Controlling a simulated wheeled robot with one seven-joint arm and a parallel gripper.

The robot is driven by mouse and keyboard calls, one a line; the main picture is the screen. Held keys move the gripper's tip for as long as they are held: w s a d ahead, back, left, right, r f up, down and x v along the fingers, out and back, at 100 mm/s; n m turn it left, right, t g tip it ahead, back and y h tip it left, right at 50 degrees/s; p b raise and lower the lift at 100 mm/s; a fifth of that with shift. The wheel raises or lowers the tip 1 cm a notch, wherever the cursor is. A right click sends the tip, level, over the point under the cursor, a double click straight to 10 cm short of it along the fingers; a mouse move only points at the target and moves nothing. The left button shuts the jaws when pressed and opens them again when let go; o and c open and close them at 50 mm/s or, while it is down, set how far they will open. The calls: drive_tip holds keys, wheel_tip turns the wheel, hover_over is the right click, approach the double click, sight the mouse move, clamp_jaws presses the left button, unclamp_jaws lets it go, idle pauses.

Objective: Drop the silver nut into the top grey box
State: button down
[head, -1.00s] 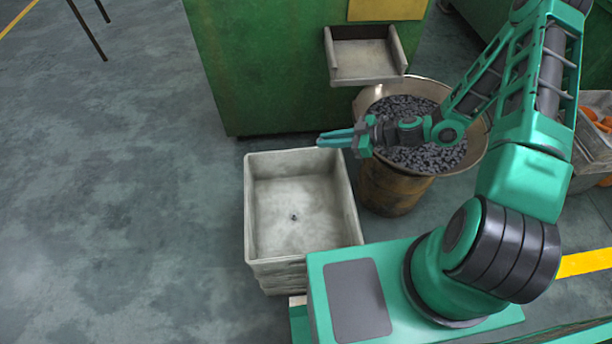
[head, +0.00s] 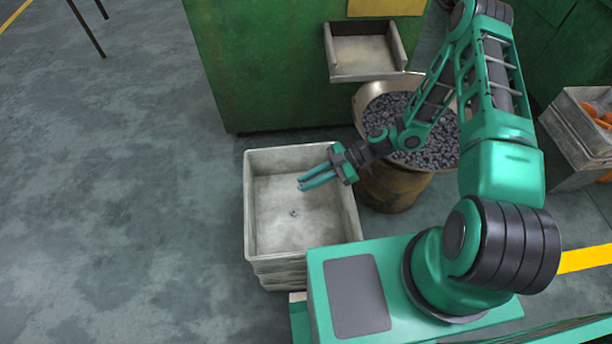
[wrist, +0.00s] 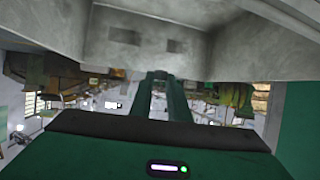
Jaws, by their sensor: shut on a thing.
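The top grey box (head: 252,208) is open and sits on a stack of similar boxes left of my base. A small dark spot or piece (head: 293,213) lies on its floor, too small to identify. My gripper (head: 300,184) is over the box's inside, pointing left and tilted down. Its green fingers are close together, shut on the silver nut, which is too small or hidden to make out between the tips. In the wrist view the shut fingers (wrist: 158,76) point toward a pale grey box wall (wrist: 150,25) with two dark holes.
A round bin (head: 385,190) full of dark small parts stands just right of the box, under my arm. A green machine (head: 270,90) with a grey chute tray (head: 362,58) stands behind. A crate with orange parts (head: 575,150) is at right.

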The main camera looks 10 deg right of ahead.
drive_tip(key=shift+f, duration=0.55)
drive_tip(key=c, duration=1.6)
unclamp_jaws()
drive_tip(key=shift+d, duration=0.1)
drive_tip(key=v, duration=1)
drive_tip(key=shift+w+d+r, duration=0.1)
drive_tip(key=shift+d, duration=0.15)
drive_tip(key=shift+d, duration=0.1)
